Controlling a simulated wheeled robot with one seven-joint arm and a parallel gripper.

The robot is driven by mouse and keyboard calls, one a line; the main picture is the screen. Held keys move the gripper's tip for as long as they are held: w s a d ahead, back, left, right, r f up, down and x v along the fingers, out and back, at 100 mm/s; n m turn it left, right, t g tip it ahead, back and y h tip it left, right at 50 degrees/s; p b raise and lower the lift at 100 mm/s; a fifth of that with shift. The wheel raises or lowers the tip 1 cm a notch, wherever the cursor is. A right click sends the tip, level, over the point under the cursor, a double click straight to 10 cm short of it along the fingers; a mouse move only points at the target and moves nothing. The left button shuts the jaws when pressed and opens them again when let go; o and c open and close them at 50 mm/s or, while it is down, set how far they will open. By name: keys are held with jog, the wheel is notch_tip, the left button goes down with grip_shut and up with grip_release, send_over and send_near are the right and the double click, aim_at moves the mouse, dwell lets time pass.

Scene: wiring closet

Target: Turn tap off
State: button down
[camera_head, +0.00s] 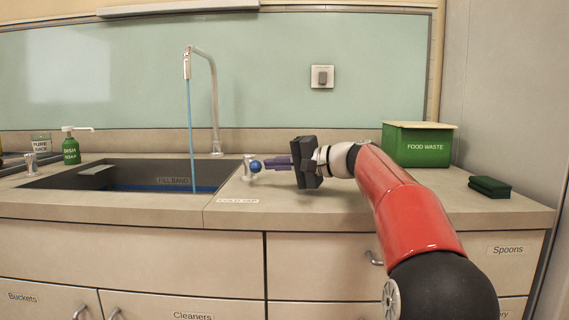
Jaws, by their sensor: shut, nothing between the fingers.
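The tap's tall grey spout (213,95) rises behind the sink (100,164), and a blue stream of water (190,130) runs from it into the sink. A small tap handle with a blue knob (255,166) stands on the counter right of the sink, behind a "COLD TAP" label (238,201). A second metal handle (31,163) stands left of the sink. My gripper (266,164) is shut, its purple fingers pointing left with their tips at the blue knob. I cannot tell whether they touch it.
A green soap bottle (71,148) and a "PURE JUICE" container (41,145) are at the back left. The counter (330,207) in front of my gripper is clear.

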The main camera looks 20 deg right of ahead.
jog(key=shift+a, duration=0.1)
dwell(0.3)
jog(key=a+m+t+h+b, duration=0.1)
jog(key=s+a+m+t+h+b, duration=0.1)
jog(key=b, duration=0.1)
jog(key=shift+a+f+m+h+b, duration=0.15)
jog(key=shift+a+m+h+b, duration=0.15)
jog(key=shift+h, duration=0.1)
jog(key=a+m+h, duration=0.1)
jog(key=a+m+t+h, duration=0.2)
jog(key=h, duration=0.1)
jog(key=shift+a+r, duration=0.2)
jog(key=shift+r, duration=0.05)
jog(key=shift+w+a+p, duration=0.2)
jog(key=shift+w+a, duration=0.15)
jog(key=shift+a, duration=0.5)
jog(key=shift+w+a+p, duration=0.2)
jog(key=shift+w+a, duration=0.15)
jog(key=shift+a, duration=0.5)
jog(key=shift+s, duration=0.1)
